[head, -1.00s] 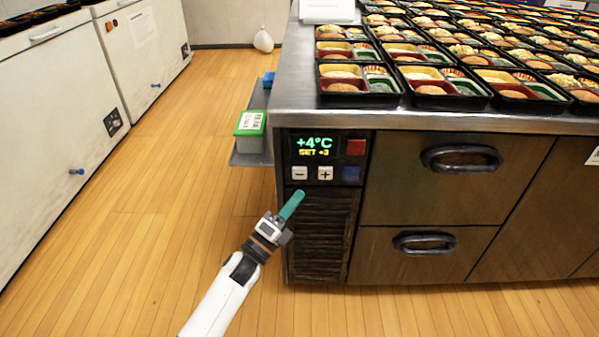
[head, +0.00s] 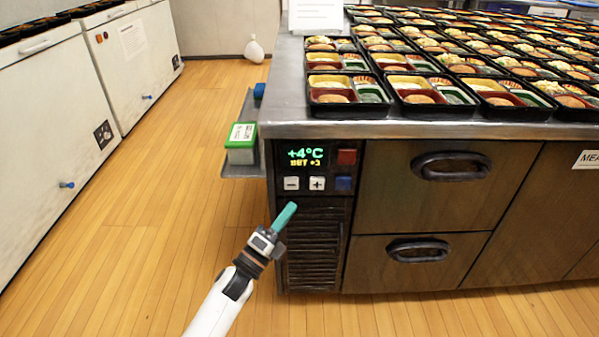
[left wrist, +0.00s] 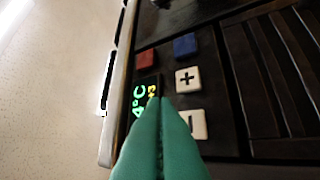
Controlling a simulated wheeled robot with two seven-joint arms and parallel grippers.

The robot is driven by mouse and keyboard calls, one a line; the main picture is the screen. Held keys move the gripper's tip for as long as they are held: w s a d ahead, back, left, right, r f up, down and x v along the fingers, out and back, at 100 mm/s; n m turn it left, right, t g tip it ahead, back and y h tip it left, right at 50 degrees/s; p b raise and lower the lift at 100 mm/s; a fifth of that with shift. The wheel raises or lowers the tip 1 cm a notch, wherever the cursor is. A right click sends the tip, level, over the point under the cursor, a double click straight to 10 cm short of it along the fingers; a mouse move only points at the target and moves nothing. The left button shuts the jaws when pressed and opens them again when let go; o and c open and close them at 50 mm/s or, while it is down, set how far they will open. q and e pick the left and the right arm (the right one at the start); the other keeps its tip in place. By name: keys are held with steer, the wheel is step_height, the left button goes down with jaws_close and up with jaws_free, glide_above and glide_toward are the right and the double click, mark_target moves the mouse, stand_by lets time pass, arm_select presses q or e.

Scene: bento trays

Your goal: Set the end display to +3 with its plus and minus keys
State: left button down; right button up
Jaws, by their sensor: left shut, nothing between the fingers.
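The end display (head: 306,157) on the counter's end panel reads +4°C in green, with a smaller yellow line below that looks like SET +3. Under it are the white minus key (head: 291,183) and the white plus key (head: 317,183). In the left wrist view the plus key (left wrist: 188,79) shows whole, and the minus key (left wrist: 193,124) is partly hidden by the fingers. My left gripper (head: 291,207) is shut and empty, its teal fingertips just below the keys in the head view. I cannot tell how far they are from the panel. My right gripper is not in view.
A red button (head: 347,157) and a blue button (head: 343,184) sit right of the display and keys. A vent grille (head: 312,250) is below. Bento trays (head: 430,112) cover the counter top. A side shelf (head: 243,170) holds a green-lidded box (head: 240,140).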

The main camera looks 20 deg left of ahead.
arm_select(q)
steer(key=shift+a, duration=0.1)
stand_by(0.6)
